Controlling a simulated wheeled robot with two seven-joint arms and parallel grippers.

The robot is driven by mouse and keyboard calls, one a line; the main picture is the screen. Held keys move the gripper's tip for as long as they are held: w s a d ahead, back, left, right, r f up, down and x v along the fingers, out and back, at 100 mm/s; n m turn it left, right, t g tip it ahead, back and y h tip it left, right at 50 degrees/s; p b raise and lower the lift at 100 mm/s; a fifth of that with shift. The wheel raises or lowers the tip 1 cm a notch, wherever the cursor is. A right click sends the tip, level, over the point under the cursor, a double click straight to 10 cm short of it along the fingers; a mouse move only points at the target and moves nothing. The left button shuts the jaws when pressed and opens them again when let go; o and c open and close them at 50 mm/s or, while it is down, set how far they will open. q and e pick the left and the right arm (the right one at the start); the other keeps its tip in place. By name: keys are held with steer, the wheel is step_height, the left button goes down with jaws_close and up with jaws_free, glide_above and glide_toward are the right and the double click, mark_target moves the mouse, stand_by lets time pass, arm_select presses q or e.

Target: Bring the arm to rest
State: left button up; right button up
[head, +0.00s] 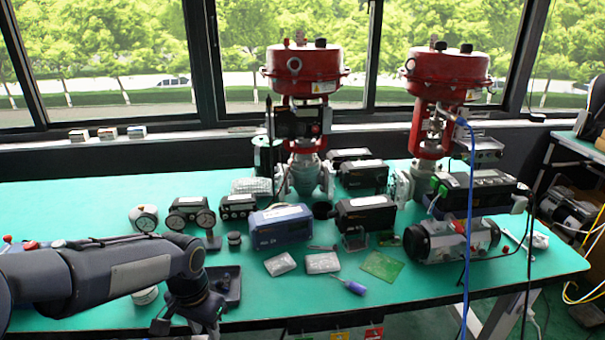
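My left arm comes in from the left over the front left of the green table (80,195). Its wrist bends down near the table's front edge. My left gripper (188,322) points down by the front edge, low in the head view. Its fingertips are too dark and small to tell whether they are open or shut, and I see nothing clearly held. A dark tray (232,286) lies just right of the wrist, partly hidden by it. My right arm and gripper are not in view.
Two red-topped valves (305,62) (447,67) stand at the back. Gauges (145,218), a blue box (282,226), a screwdriver (350,286) and a green circuit board (382,266) lie mid-table. A blue cable (470,220) hangs at the right. The table's far left is mostly clear.

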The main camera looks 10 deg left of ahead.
arm_select(q)
steer(key=s+d+r+n+t+h+p, duration=0.1)
steer(key=s+d+r+n+t+p, duration=0.1)
steer(key=s+r, duration=0.5)
steer(key=s+d+r+n+t+h+p, duration=0.2)
steer(key=s+r+t+p, duration=0.1)
steer(key=s+r+p, duration=0.2)
steer(key=s+r, duration=0.2)
steer(key=s, duration=0.2)
steer(key=shift+s+r+n, duration=0.25)
steer(key=shift+r+n, duration=0.15)
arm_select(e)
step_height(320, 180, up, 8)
arm_select(q)
steer(key=shift+w, duration=0.1)
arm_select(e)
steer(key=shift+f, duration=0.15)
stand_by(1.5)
